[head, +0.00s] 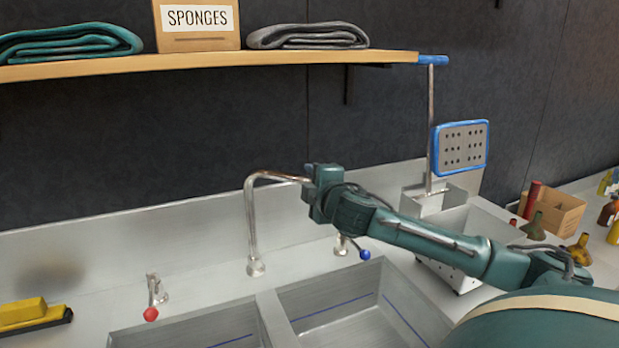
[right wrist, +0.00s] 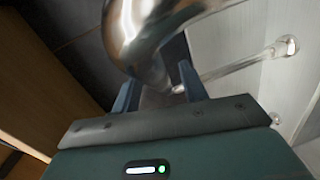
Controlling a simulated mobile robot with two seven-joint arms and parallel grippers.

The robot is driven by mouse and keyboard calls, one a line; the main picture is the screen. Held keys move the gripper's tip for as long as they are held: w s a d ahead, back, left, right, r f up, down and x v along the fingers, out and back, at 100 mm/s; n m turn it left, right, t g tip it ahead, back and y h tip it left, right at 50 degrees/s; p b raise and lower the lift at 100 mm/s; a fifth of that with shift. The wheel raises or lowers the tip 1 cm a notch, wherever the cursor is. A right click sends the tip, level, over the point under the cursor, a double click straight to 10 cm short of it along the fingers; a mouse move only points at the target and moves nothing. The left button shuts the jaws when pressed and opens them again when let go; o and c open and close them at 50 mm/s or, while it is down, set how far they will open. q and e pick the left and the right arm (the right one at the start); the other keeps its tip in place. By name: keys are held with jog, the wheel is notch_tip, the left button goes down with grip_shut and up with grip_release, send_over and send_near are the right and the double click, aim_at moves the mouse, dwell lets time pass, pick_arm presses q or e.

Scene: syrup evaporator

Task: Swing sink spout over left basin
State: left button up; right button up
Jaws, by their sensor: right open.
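The sink spout (head: 251,215) is a chrome pipe rising from a round base behind the divider between the basins. Its bend leads to the right, and its end is hidden at my right gripper (head: 312,183). In the right wrist view, the shiny curved spout (right wrist: 150,35) looms large at the open fingers (right wrist: 158,92); whether they touch it I cannot tell. A thinner-looking pipe (right wrist: 235,65) runs to a round base at the right. The left basin (head: 190,330) and right basin (head: 345,305) lie in front. My left gripper is not in view.
A red-knobbed tap (head: 151,300) and a blue-knobbed tap (head: 354,247) flank the spout. A wooden shelf (head: 220,62) with folded towels and a sponges box hangs above. A blue-edged perforated tool (head: 460,147) stands at the right. A yellow brush (head: 35,316) lies at the left.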

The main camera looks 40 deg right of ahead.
jog(key=shift+w+d, duration=0.1)
jog(key=shift+w, duration=0.35)
grip_shut()
dwell(0.4)
